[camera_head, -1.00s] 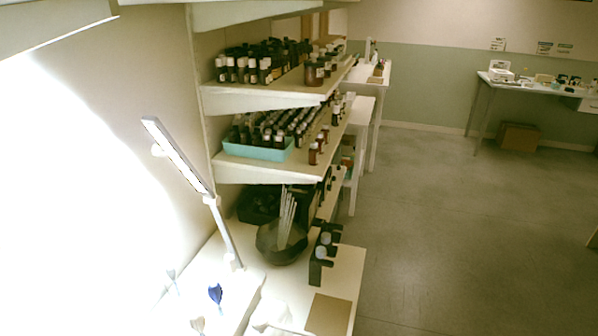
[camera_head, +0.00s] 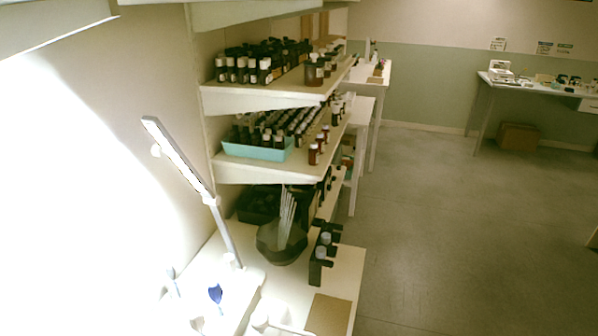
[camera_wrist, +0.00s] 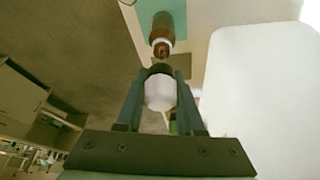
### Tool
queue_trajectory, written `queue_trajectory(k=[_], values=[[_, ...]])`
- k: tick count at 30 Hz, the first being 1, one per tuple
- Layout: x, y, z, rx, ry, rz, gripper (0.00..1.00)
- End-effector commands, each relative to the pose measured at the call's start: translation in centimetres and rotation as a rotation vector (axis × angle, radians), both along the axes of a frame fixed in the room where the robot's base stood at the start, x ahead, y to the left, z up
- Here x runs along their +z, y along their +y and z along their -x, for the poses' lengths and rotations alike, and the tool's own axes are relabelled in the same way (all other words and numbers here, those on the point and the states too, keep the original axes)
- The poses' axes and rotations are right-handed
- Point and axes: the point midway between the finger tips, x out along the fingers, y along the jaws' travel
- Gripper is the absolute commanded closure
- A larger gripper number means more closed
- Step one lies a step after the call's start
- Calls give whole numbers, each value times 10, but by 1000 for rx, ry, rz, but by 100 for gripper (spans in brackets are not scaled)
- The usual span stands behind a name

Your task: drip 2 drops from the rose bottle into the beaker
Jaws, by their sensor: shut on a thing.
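My gripper (camera_wrist: 160,98) fills the lower middle of the wrist view, its two dark fingers on either side of a white, rounded cap-like piece (camera_wrist: 159,93). The fingers are shut on this piece. An amber bottle (camera_wrist: 163,29) with a pale collar and brown neck lies beyond the fingertips, apart from the held piece. I cannot read any label, so I cannot tell which bottle is rose. My gripper is not visible in the head view. I cannot make out the beaker in either view.
A dark stand with bottles (camera_head: 321,262) is on the workbench (camera_head: 345,275), near a dark bowl holding pale sticks (camera_head: 286,218). Shelves above hold many small bottles and a teal tray (camera_head: 253,151). A lamp (camera_head: 180,160) leans at left. The floor (camera_head: 450,240) at right is open.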

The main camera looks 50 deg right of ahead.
Motion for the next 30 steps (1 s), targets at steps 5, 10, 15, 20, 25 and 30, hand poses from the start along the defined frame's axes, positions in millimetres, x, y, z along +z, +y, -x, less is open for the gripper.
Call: queue_trajectory(k=[5,10,15,20,25,30], values=[[-19,0,0,0,0,0,77],[2,0,0,1,-1,0,77],[23,0,0,0,0,0,77],[28,0,0,0,0,0,77],[28,0,0,0,0,0,77],[29,0,0,0,0,0,77]])
